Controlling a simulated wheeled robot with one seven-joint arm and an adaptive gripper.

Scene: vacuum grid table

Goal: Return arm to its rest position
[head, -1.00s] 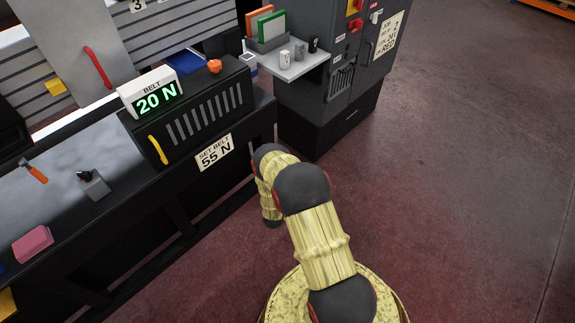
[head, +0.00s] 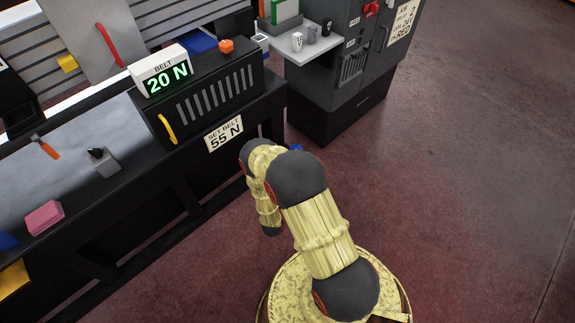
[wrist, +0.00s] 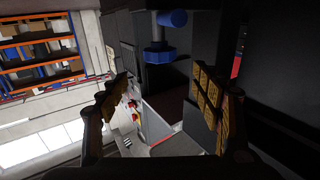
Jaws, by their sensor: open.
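My arm shows in the head view as a yellow and black chain of links, bent over in front of the bench. Its end is hidden behind its own links there. In the wrist view my gripper (wrist: 160,105) is open, with one finger at the left and one with a ribbed pad at the right. I see nothing held between the fingers. A blue knob or fitting (wrist: 158,53) shows beyond them against a dark surface.
The dark bench (head: 108,205) carries a belt display (head: 160,72) reading "20 N" and an orange-handled tool (head: 45,148). A sign (head: 224,133) reads "SET BELT 55 N". A dark cabinet with a shelf (head: 300,52) stands behind. The floor (head: 460,170) at right is clear.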

